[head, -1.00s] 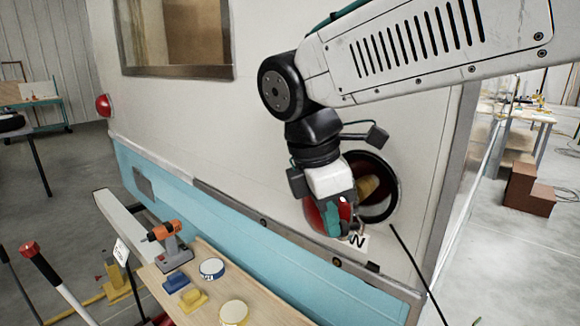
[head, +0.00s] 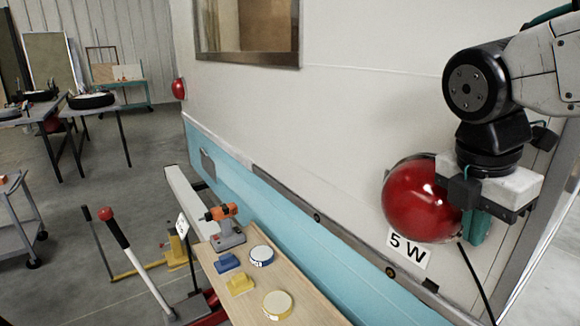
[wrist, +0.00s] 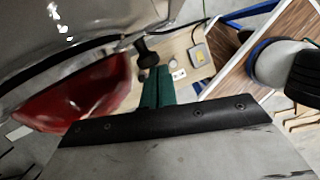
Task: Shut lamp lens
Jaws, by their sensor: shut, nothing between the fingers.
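The red dome lamp lens (head: 420,203) is on the camper's cream side wall, in front of the round lamp opening. A thin dark rim (head: 396,163) shows at its upper left. Whether the lens sits flush cannot be told. My gripper (head: 474,235) is shut and empty at the right edge of the lens, partly overlapping it in the head view. In the wrist view the lens (wrist: 85,92) is at the left, and the shut teal fingers (wrist: 157,72) are to its right. Contact between them is unclear. The bulb is hidden.
A "5 W" label (head: 408,248) is on the wall below the lens. A black rod (head: 474,275) slants down from near the lens. A wooden bench (head: 262,293) with an orange drill (head: 222,225) and several small items stands at lower left.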

